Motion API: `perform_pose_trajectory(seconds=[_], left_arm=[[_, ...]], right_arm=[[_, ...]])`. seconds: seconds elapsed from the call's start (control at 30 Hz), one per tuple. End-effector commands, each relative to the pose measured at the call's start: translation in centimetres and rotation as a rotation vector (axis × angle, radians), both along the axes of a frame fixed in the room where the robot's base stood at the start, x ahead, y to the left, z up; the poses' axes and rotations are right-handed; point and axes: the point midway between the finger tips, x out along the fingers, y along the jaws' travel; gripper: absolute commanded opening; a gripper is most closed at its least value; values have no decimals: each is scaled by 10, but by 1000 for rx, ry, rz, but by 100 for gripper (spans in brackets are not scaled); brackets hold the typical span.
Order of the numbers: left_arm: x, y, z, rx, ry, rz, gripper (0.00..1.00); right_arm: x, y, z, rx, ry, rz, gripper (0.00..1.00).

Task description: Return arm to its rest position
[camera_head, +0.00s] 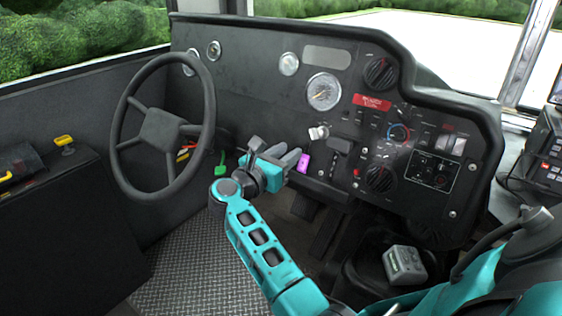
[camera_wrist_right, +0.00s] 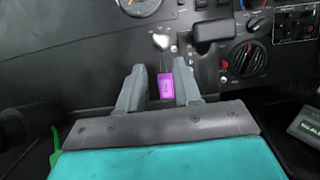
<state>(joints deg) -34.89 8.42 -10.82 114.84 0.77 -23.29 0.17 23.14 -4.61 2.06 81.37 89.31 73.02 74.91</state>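My right arm, teal and dark grey, reaches up from the bottom of the head view towards the dashboard (camera_head: 255,100). My right gripper (camera_head: 287,155) is in front of the dashboard's lower edge. In the right wrist view its two grey fingers (camera_wrist_right: 158,75) stand apart with a gap between them, and I see nothing gripped. A purple tag (camera_head: 303,162) is just beyond the fingertips; in the right wrist view the tag (camera_wrist_right: 166,87) shows in the gap. A pale key-like knob (camera_head: 318,133) is above it on the panel. My left gripper is not in view.
A black steering wheel (camera_head: 163,127) stands left of the gripper. A green lever-like piece (camera_head: 221,163) is just left of my wrist. A grey device (camera_head: 404,265) sits low at the right. The ribbed floor (camera_head: 190,265) is open at lower left.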

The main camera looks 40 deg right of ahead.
Motion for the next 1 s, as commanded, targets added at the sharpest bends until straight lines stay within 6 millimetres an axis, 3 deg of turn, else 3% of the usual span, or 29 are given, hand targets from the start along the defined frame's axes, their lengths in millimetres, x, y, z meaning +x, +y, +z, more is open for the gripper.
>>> perform_pose_trajectory(seconds=[0.77,0.87,1.0], left_arm=[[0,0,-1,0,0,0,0],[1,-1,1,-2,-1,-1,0],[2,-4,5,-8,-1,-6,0]], right_arm=[[0,1,1,-19,10,9,34],[-1,5,6,-124,72,65,34],[-1,31,20,-476,291,233,34]])
